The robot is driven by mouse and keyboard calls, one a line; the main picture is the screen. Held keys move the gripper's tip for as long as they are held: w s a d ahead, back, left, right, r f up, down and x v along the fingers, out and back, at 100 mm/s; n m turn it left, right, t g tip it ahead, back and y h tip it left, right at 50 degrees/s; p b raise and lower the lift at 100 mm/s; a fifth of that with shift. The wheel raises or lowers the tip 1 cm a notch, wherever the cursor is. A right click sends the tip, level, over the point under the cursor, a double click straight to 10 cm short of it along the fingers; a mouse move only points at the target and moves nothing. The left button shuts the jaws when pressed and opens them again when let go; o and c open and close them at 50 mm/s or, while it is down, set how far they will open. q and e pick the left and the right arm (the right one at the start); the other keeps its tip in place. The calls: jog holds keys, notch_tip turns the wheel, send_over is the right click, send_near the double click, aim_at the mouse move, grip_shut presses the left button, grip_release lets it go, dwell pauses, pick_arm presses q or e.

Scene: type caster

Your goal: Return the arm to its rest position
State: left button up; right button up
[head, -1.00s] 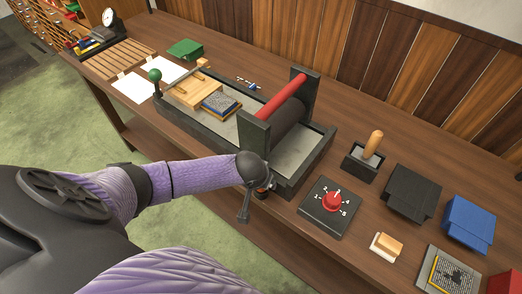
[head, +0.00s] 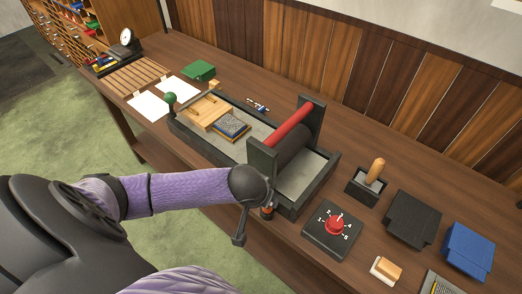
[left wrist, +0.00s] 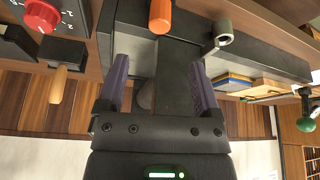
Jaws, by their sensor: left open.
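My left arm (head: 180,195), with purple sleeves, reaches in from the left in the head view to the near side of the roller press. Its fingers are hidden there. In the left wrist view my left gripper (left wrist: 160,62) is open, with two purple fingers apart and nothing seen held between them. The dark press body lies behind the fingers, and an orange knob (left wrist: 160,15) shows just above the gap; whether the fingers touch anything I cannot tell. My right gripper is not in view.
The roller press (head: 321,170) has a red bar and a green-knobbed lever (head: 170,99). A dial box (head: 333,231), a wooden-handled tool (head: 376,170), and black (head: 412,217) and blue (head: 468,250) blocks stand to its right. Green floor (head: 70,130) is open at left.

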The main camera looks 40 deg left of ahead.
pick_arm(q)
jog(key=s+a+f+m+g+b, duration=0.1)
jog(key=s+f+b, duration=0.4)
jog(key=f, duration=0.9)
jog(key=s+a+f+m+b, duration=0.1)
jog(key=s+f+b, duration=0.4)
jog(key=f, duration=0.8)
jog(key=s+d+f+m+g+b, duration=0.1)
jog(key=s+f, duration=0.4)
jog(key=s, duration=0.5)
jog(key=s+d+f+m+g+b, duration=0.1)
jog(key=s+d+f, duration=0.3)
jog(key=s, duration=0.5)
jog(key=shift+s+f+g+h+b, duration=0.35)
jog(key=shift+f+g+b, duration=0.15)
jog(key=shift+f+b, duration=0.3)
jog(key=shift+w, duration=0.1)
